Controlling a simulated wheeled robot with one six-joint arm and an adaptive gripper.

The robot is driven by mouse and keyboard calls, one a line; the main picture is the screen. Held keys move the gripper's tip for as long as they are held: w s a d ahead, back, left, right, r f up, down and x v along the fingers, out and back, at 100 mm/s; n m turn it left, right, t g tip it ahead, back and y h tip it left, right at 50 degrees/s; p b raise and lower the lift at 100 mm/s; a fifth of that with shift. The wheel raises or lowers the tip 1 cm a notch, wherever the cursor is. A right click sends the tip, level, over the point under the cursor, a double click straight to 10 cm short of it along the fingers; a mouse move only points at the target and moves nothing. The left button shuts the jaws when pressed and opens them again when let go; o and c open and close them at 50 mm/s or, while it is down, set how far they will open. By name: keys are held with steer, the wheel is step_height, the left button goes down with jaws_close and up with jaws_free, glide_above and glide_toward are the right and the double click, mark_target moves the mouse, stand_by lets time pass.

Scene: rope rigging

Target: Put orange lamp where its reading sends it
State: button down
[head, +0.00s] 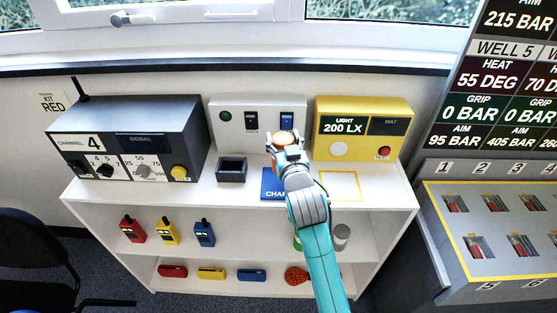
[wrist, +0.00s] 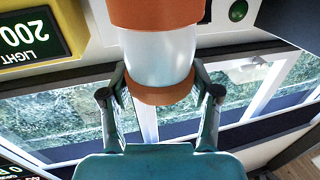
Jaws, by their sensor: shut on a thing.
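My gripper (head: 285,145) is shut on the orange lamp (head: 286,137) above the top of the white cabinet, in front of the white switch panel. In the wrist view the lamp (wrist: 160,60) has orange ends and a pale translucent middle, and sits between the two fingers (wrist: 160,100). The yellow meter (head: 362,127) right of the lamp reads LIGHT 200 LX, with a MAT label beside it; the meter's display also shows in the wrist view (wrist: 25,40). A blue mat (head: 270,184) lettered CHAR… is partly hidden by my arm. A yellow-outlined square (head: 345,187) lies in front of the meter.
A grey CHANNEL 4 box (head: 130,140) and a small dark open holder (head: 232,169) stand to the left. Shelves below hold coloured radios (head: 167,231) and other items. A readings board (head: 505,80) and a slotted console (head: 490,225) are at right.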

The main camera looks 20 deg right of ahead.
steer(key=shift+f, duration=2.65)
steer(key=shift+f, duration=0.15)
steer(key=shift+c, duration=1.2)
jaws_free()
steer(key=s+a, duration=0.1)
steer(key=s, duration=1.1)
